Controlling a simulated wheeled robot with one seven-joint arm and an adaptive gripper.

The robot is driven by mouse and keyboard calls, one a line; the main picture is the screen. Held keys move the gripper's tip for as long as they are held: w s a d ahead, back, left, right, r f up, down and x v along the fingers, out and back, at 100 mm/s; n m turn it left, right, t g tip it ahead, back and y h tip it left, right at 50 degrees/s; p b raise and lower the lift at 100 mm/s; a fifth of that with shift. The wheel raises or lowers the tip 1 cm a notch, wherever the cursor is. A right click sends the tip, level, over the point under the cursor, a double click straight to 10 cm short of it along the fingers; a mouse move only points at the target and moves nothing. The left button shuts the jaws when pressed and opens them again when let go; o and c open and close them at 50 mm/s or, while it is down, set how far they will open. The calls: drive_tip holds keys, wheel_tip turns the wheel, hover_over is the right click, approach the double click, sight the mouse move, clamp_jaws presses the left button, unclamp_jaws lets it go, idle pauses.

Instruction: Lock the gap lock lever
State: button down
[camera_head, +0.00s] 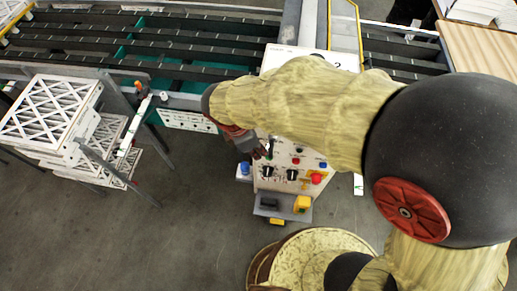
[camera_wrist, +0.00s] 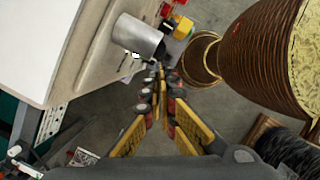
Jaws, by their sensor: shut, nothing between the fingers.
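I cannot tell for certain which part is the gap lock lever. In the head view, the control panel (camera_head: 281,186) carries dark knobs, a red button (camera_head: 316,178) and a yellow part (camera_head: 302,204). My gripper (camera_head: 262,154) is at the upper left of this panel, partly hidden by my arm. In the wrist view, my gripper (camera_wrist: 160,74) has its fingers drawn together at the tips and holds nothing. A silver metal cylinder (camera_wrist: 139,36) sticks out from the panel side just beyond and left of the fingertips. The fingertips appear apart from it.
A conveyor with dark rollers (camera_head: 170,48) runs behind the panel. White lattice filter frames (camera_head: 50,112) are stacked at the left, beside an upright with an orange top (camera_head: 138,85). A wooden surface (camera_head: 485,50) is at the upper right. The floor (camera_head: 190,215) left of the panel is clear.

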drive_tip(key=shift+d+f+h+p, duration=0.1)
drive_tip(key=shift+h+p, duration=0.2)
drive_tip(key=shift+h, duration=0.1)
drive_tip(key=d+h+p, duration=0.6)
drive_tip(key=h, duration=0.4)
drive_tip(key=shift+s+d+n, duration=0.15)
drive_tip(key=shift+s+n, duration=0.1)
drive_tip(key=shift+n, duration=0.15)
drive_tip(key=shift+d+r, duration=0.15)
drive_tip(key=shift+r, duration=0.1)
idle(0.5)
idle(1.0)
